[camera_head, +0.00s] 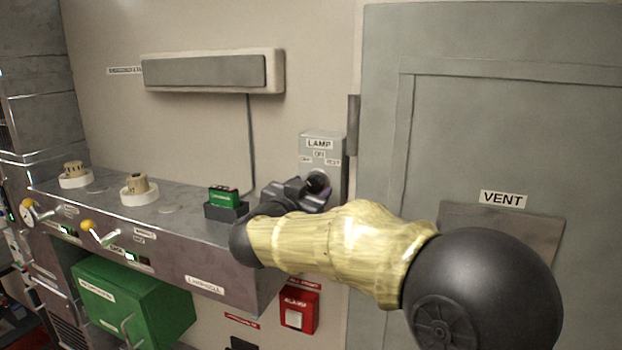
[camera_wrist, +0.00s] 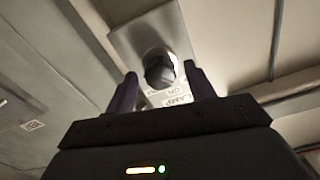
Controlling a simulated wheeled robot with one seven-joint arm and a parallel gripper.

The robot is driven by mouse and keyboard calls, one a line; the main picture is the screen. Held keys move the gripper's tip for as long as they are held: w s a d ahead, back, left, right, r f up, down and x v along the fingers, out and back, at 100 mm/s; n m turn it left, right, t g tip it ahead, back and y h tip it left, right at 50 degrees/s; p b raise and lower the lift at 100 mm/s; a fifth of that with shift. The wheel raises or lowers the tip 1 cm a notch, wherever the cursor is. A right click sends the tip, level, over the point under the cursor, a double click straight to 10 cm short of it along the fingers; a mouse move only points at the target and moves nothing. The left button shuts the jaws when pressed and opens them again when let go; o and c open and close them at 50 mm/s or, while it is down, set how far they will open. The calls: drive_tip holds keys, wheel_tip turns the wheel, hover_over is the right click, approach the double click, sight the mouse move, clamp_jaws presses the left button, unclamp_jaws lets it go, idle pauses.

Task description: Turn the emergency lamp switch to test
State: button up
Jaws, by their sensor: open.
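The grey lamp switch box (camera_head: 322,148) is on the wall, left of the grey door, with a "LAMP" label at its top. The dark round knob (camera_head: 318,182) is below the labels, partly covered by my gripper (camera_head: 314,194). In the wrist view the knob (camera_wrist: 160,68) lies between the two fingers of my open gripper (camera_wrist: 163,88). I cannot tell whether either finger touches it. The knob's pointing direction is unclear.
A long lamp fixture (camera_head: 212,72) is mounted on the wall at upper left. A grey bench (camera_head: 200,249) below holds a green block (camera_head: 224,197) in a dark holder and cream knobs. A red alarm box (camera_head: 299,312) is under my arm. The door (camera_head: 480,130) is at right.

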drive_tip(key=shift+w+d, duration=0.25)
drive_tip(key=shift+w, duration=0.25)
drive_tip(key=shift+c, duration=0.2)
drive_tip(key=c, duration=0.9)
